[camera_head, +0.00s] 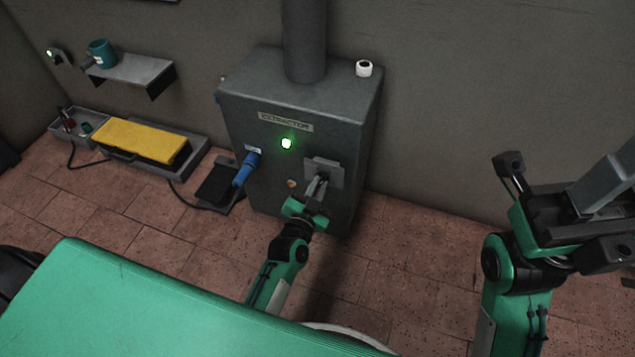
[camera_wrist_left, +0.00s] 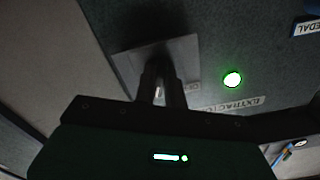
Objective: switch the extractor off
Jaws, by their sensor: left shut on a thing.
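The extractor (camera_head: 245,105) is a dark grey cabinet against the wall, with a duct on top. Its green lamp (camera_head: 286,143) is lit and also shows in the left wrist view (camera_wrist_left: 232,79). A grey switch plate (camera_head: 336,170) is on its front, right of the lamp; it shows in the left wrist view (camera_wrist_left: 128,62) too. My left gripper (camera_head: 320,186) is at this plate, shut on the switch handle, which its fingers (camera_wrist_left: 162,88) mostly hide. My right gripper (camera_head: 600,205) is at the right edge, away from the extractor; its jaws are unclear.
A white roll (camera_head: 364,68) sits on the cabinet. A yellow-topped unit (camera_head: 140,140), a black pedal (camera_head: 215,185) and cables lie on the floor to the left. A wall shelf (camera_head: 135,68) is above.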

